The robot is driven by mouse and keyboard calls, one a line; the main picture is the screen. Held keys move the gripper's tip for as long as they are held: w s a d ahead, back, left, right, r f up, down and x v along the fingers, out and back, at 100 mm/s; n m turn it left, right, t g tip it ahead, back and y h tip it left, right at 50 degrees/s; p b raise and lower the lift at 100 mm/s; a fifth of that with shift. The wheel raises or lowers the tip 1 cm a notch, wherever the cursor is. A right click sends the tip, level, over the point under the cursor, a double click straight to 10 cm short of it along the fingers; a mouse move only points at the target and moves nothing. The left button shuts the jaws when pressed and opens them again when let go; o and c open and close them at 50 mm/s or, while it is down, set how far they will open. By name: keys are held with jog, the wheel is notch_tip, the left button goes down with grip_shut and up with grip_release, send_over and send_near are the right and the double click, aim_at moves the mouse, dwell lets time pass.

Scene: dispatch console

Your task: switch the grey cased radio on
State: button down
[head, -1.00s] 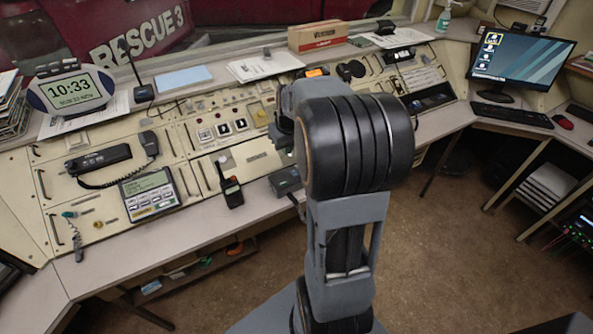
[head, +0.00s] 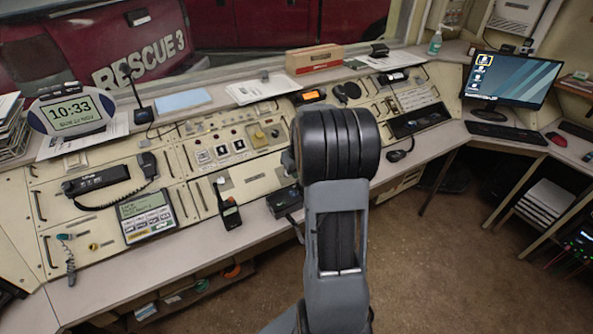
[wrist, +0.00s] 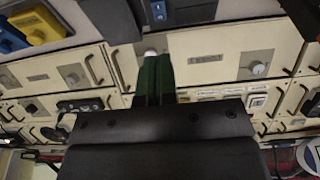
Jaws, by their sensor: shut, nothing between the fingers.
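A dark grey boxy unit (head: 285,201) lies on the desk ledge left of my arm in the head view; it may be the grey cased radio, but its controls are too small to read. Another radio (head: 309,97), dark with a lit orange display, stands at the back of the console. My gripper (wrist: 153,60) shows in the wrist view with its green-dark fingers together and empty. The tips overlap a pale round knob (wrist: 150,53); contact cannot be told. A dark device with small light buttons (wrist: 175,12) is at the top edge there. My arm hides the gripper in the head view.
A handheld radio (head: 229,207) stands on the ledge left of the grey unit. A corded handset (head: 148,165) and a keypad unit (head: 147,216) are farther left. A monitor (head: 511,80) stands at right. Blue (wrist: 10,38) and yellow (wrist: 40,25) items show in the wrist view.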

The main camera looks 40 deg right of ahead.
aim_at(294, 194)
jog(key=x, duration=0.5)
jog(key=s+x, duration=0.1)
jog(key=x, duration=0.2)
jog(key=shift+w+f+p, duration=0.15)
jog(key=shift+f+p, duration=0.15)
jog(key=shift+f, duration=0.05)
jog(key=shift+s+x, duration=0.2)
jog(key=shift+x, duration=0.65)
jog(key=shift+s, duration=0.1)
